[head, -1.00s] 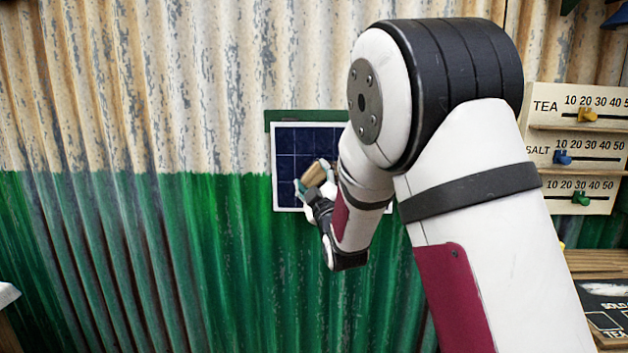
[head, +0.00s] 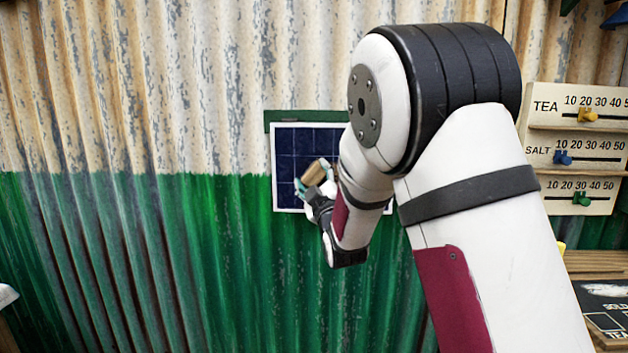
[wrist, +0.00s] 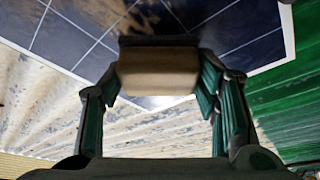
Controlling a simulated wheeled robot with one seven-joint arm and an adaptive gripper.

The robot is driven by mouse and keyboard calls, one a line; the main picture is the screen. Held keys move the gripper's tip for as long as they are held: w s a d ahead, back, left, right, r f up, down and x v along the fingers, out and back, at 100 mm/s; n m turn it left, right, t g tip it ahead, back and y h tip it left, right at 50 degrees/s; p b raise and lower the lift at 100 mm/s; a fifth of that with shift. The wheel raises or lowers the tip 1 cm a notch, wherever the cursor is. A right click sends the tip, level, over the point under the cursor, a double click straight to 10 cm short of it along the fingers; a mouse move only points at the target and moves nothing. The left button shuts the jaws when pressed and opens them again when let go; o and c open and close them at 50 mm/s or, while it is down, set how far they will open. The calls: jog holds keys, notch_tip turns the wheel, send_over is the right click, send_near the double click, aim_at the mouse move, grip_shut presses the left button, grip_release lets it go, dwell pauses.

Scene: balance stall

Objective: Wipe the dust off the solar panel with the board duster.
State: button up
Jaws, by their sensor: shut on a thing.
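The solar panel (head: 292,142) is dark blue with a pale grid and white frame, mounted upright on the corrugated wall. My arm hides its right part in the head view. In the wrist view the panel (wrist: 235,25) fills the top, with brownish dust patches (wrist: 95,22) on its upper left part. The board duster (head: 314,174) has a tan wooden back and a dark pad; it also shows in the wrist view (wrist: 158,75). My gripper (head: 322,184) is shut on the duster, in front of the panel's lower half. I cannot tell whether the pad touches the panel.
The corrugated wall (head: 130,230) is cream above and green below. A slider board (head: 540,140) with TEA and SALT rows is at the right. A wooden ledge (head: 590,262) and a black chalk-lettered board (head: 605,310) lie below it. Space left of the panel is clear.

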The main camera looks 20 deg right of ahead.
jog(key=shift+w+d, duration=0.15)
jog(key=shift+w, duration=0.35)
jog(key=shift+s+d+b, duration=2.15)
jog(key=shift+d+b, duration=1.45)
jog(key=shift+d, duration=3.1)
jog(key=w+a+r+b, duration=0.1)
jog(key=w+a+b, duration=0.1)
jog(key=a+b, duration=0.2)
jog(key=shift+a+r, duration=0.25)
jog(key=shift+a, duration=1.25)
